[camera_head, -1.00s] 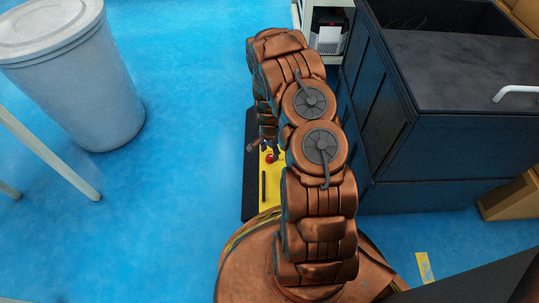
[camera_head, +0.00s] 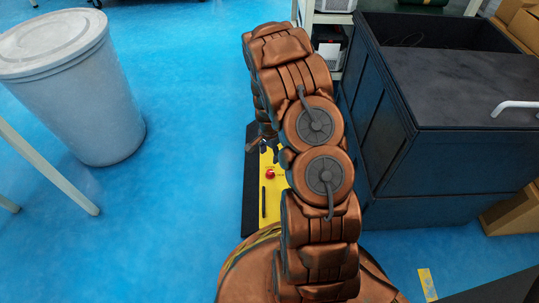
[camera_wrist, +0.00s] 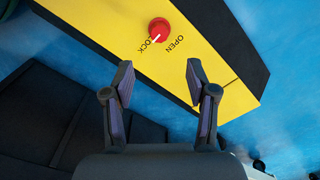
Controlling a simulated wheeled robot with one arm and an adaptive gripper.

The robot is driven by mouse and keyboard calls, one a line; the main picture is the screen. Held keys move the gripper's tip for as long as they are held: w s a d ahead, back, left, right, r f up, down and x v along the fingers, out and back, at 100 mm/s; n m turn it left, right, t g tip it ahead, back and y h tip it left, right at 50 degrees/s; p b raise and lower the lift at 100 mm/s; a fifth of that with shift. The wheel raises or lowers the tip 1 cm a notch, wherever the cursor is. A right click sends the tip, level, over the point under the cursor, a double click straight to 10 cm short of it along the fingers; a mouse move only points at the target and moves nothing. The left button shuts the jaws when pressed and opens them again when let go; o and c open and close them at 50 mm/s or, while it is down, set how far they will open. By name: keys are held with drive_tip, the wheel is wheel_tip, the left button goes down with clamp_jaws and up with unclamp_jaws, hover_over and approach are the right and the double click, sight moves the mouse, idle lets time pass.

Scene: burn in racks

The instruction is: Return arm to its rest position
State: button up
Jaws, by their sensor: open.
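My arm is copper-coloured and folded upright in the middle of the head view. My gripper (camera_wrist: 160,85) shows in the wrist view with its two dark fingers spread apart and nothing between them. The fingers appear apart from the knob. In the head view the gripper is mostly hidden behind the arm; only a small dark part shows beside the yellow panel.
A dark blue cabinet (camera_head: 435,160) with an open top section stands close on the right. A grey lidded bin (camera_head: 85,105) stands at the left, near a white table leg (camera_head: 50,170). Cardboard boxes (camera_head: 515,210) are at the right edge. Blue floor (camera_head: 190,200) is clear between bin and arm.

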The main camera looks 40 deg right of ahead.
idle(0.4)
drive_tip(key=s+a+r+n+p, duration=0.3)
drive_tip(key=a+r+p, duration=0.3)
drive_tip(key=r, duration=0.9)
drive_tip(key=s+a+r+n+p, duration=0.2)
drive_tip(key=s+a+r+p, duration=0.15)
drive_tip(key=r+p, duration=0.85)
drive_tip(key=s+a+r+n+p, duration=0.25)
drive_tip(key=a+r+p, duration=0.2)
drive_tip(key=r, duration=1.45)
drive_tip(key=s+a+r+n+p, duration=0.3)
drive_tip(key=s+r+p, duration=0.3)
drive_tip(key=r, duration=0.4)
drive_tip(key=s+a+r+n+g+p, duration=0.1)
drive_tip(key=s+a+r+n+p, duration=0.2)
drive_tip(key=s+r+p, duration=0.4)
drive_tip(key=s+a+r+n+p, duration=0.3)
drive_tip(key=s+r+p, duration=0.3)
drive_tip(key=r, duration=0.6)
drive_tip(key=shift+s+a+r+g, duration=0.3)
drive_tip(key=shift+s+g, duration=0.1)
drive_tip(key=shift+s, duration=0.4)
